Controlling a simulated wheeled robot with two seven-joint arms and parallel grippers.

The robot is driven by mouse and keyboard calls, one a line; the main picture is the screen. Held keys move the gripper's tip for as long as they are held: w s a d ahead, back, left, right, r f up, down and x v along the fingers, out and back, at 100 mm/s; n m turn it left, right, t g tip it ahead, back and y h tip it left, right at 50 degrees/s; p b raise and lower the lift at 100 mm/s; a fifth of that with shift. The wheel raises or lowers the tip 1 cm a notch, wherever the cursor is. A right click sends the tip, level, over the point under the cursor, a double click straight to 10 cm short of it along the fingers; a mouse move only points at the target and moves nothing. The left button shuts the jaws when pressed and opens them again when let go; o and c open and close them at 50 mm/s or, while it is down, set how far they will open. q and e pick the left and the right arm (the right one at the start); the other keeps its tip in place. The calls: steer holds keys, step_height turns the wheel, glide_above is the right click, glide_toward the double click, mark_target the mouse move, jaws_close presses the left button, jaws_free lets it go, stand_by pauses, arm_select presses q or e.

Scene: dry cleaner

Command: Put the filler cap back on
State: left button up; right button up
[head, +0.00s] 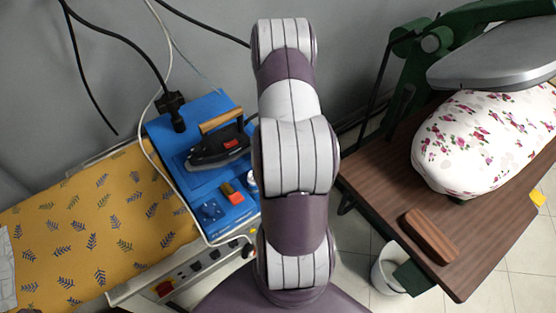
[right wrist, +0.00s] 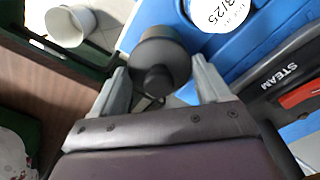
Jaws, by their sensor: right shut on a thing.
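In the right wrist view my right gripper (right wrist: 159,70) is shut on a dark grey round cap (right wrist: 160,52) with a smaller knob facing the camera. The cap is in front of the blue steam unit (right wrist: 275,22); I cannot tell whether it touches the unit. The blue unit (head: 180,135) also shows in the head view, on the left bench, with its right edge behind my arm. A small pale fitting (head: 252,183) shows there, partly hidden. No filler opening is clearly visible. My right gripper is hidden in the head view. My left gripper is in neither view.
A steam iron (head: 218,150) rests on the blue unit, with cables behind it. A yellow patterned ironing board (head: 95,235) lies left. A brown press table (head: 385,185) with a floral pad (head: 485,140) and wooden block (head: 431,236) stands right. A white bin (head: 385,275) stands below it.

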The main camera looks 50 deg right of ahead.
stand_by(0.4)
steer(key=o, duration=1)
step_height(320, 180, up, 7)
steer(key=p, duration=0.6)
jaws_close()
